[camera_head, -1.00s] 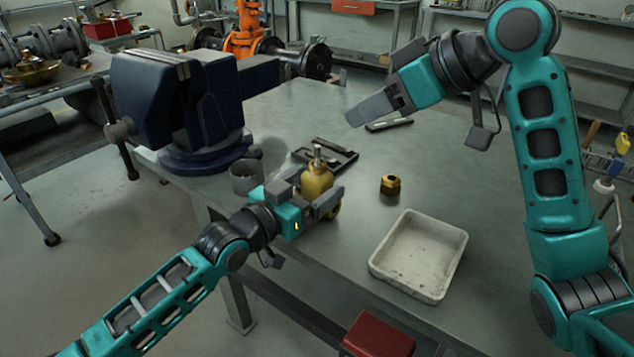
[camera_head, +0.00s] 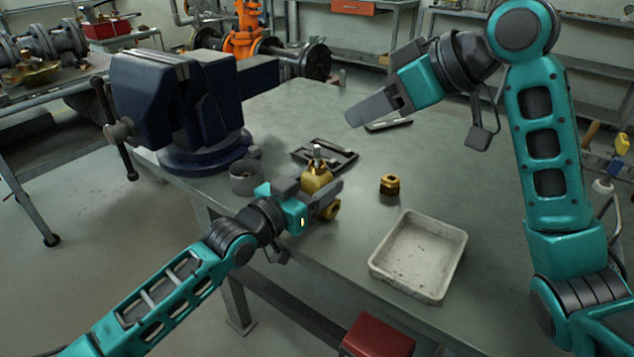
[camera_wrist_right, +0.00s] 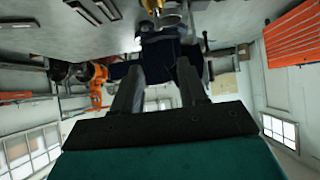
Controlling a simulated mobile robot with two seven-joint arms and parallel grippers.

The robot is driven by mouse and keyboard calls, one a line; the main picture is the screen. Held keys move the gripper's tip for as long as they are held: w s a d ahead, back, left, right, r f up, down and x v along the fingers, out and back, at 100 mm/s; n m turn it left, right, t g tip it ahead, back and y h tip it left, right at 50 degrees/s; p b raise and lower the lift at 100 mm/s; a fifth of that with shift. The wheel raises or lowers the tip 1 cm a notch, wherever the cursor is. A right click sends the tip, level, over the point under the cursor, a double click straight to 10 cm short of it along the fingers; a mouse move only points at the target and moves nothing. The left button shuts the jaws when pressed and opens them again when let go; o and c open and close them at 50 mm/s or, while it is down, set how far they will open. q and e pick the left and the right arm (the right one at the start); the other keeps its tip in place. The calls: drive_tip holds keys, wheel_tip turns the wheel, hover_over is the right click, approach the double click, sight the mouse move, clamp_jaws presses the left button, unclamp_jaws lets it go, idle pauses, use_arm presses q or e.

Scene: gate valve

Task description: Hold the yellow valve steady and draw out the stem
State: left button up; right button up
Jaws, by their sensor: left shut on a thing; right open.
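The yellow valve (camera_head: 318,180) stands on the workbench, in the middle of the head view. Its silvery stem (camera_head: 317,153) points up from its top. My left gripper (camera_head: 328,191) is shut on the valve body, coming from the lower left; its fingers hide part of the body. A round brass end of the valve shows below the fingers. My right gripper (camera_head: 370,113) is open and empty, held above the bench, up and to the right of the valve. Its two fingers also show in the right wrist view (camera_wrist_right: 157,90). A brass nut (camera_head: 390,185) lies on the bench right of the valve.
A big blue vise (camera_head: 185,110) stands at the bench's left, with a grey cup (camera_head: 244,178) beside it. A dark tray (camera_head: 335,156) lies behind the valve. A white tray (camera_head: 445,285) sits at the front right. Bench behind the nut is mostly clear.

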use_arm(q)
drive_tip(key=shift+c, duration=1.9)
use_arm(e)
drive_tip(key=shift+a, duration=0.1)
drive_tip(key=shift+c, duration=1)
drive_tip(key=g+h, duration=0.6)
drive_tip(key=h, duration=0.2)
hover_over(317, 146)
drive_tip(key=shift+a+f+m, duration=0.15)
drive_tip(key=shift+f+m, duration=0.25)
drive_tip(key=shift+f, duration=3.75)
